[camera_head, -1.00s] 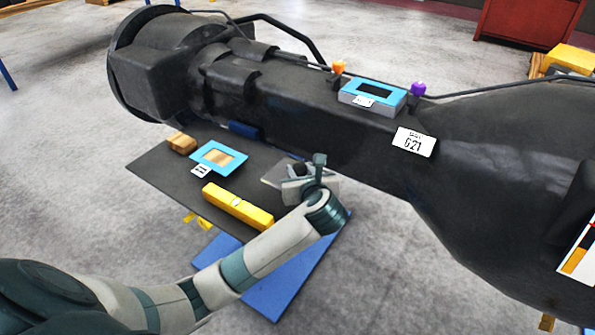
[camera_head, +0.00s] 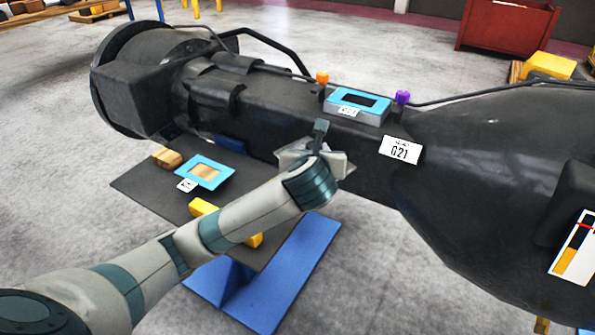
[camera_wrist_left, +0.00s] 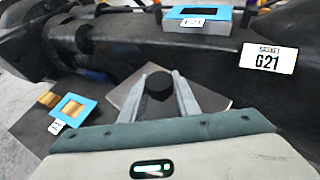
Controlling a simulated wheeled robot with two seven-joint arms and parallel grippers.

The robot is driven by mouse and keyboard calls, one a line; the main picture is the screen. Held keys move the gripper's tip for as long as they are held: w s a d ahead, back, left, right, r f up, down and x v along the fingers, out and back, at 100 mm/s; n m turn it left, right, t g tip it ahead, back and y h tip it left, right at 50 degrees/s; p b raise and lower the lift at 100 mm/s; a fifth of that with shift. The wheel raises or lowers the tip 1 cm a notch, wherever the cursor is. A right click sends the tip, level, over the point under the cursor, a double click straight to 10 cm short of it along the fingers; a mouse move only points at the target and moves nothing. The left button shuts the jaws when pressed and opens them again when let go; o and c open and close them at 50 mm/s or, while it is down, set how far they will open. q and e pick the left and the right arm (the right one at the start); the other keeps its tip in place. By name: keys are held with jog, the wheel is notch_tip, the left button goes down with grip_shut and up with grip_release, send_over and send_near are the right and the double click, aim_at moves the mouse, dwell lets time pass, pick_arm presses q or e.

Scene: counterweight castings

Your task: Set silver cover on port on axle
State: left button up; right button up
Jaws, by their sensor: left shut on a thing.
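My left gripper (camera_head: 318,148) is shut on the black knob (camera_wrist_left: 159,84) of the silver cover (camera_wrist_left: 211,97). In the head view the silver cover (camera_head: 338,163) is partly hidden by my wrist and appears in front of the axle's near side. The port (camera_head: 357,106) on top of the dark axle (camera_head: 270,112) is a blue-framed grey box with a dark opening and a small label. My right gripper is not in view.
An orange knob (camera_head: 322,77) and a purple knob (camera_head: 403,97) stand beside the port. A G21 plate (camera_head: 401,150) is right of it. A dark board (camera_head: 150,190) below holds a second blue frame (camera_head: 205,171), a wooden block (camera_head: 167,157) and a partly hidden yellow bar (camera_head: 203,207).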

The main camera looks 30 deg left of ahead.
pick_arm(q)
jog(key=s+d+r+m+h, duration=0.1)
jog(key=r, duration=0.1)
jog(key=s+d+r+m+h+b, duration=0.1)
jog(key=s+d+r+h, duration=0.1)
jog(key=s+d+r+m+t+h, duration=0.1)
jog(key=r+m, duration=0.1)
jog(key=shift+s+d+r+h, duration=0.2)
jog(key=shift+d+r+h, duration=0.1)
jog(key=shift+d+r, duration=0.1)
jog(key=shift+s+d+r, duration=0.1)
jog(key=shift+s+d, duration=0.05)
jog(key=shift+s, duration=0.15)
